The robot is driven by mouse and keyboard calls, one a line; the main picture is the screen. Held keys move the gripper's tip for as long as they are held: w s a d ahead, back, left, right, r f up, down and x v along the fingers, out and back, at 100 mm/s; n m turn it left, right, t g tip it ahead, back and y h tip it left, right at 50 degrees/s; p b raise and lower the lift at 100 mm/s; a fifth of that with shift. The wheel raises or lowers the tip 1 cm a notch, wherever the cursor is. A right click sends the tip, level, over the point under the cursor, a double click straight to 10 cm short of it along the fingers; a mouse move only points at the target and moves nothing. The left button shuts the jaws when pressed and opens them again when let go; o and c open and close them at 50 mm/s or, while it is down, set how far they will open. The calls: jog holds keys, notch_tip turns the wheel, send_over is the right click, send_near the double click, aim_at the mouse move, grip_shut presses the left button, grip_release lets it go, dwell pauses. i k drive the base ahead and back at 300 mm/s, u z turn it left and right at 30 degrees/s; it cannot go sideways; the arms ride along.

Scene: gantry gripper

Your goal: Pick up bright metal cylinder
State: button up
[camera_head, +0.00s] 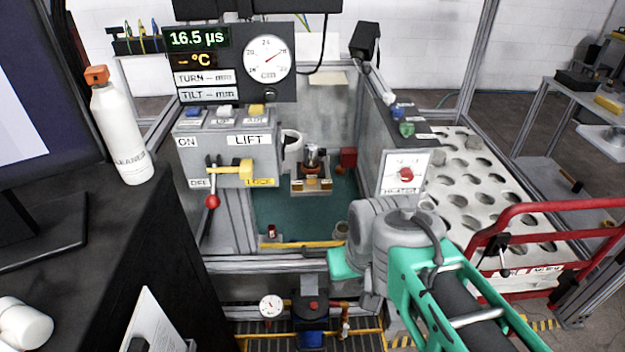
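I cannot single out a bright metal cylinder with certainty. A small dark, shiny round piece (314,156) sits upright on a block fixture (311,185) at the back of the sunken bay. A small grey round part (341,231) stands near the bay's front right corner. A pale ring-shaped part (291,141) shows beside the lift control box. My arm, teal and grey, reaches in from the lower right to the bay's front edge. My gripper's fingers do not show, and nothing held can be seen.
The lift box (228,150) with its red-knobbed lever stands left of the bay. A white perforated rack (478,185) and a red rail (545,208) are at right. A cleaner bottle (121,130) stands on the dark desk (110,225). The bay's green floor (285,215) has free room.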

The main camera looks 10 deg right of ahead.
aim_at(310, 148)
jog(key=u, duration=0.05)
jog(key=k, duration=0.5)
jog(key=z, duration=1.3)
jog(key=i, duration=0.9)
jog(key=u, duration=3.7)
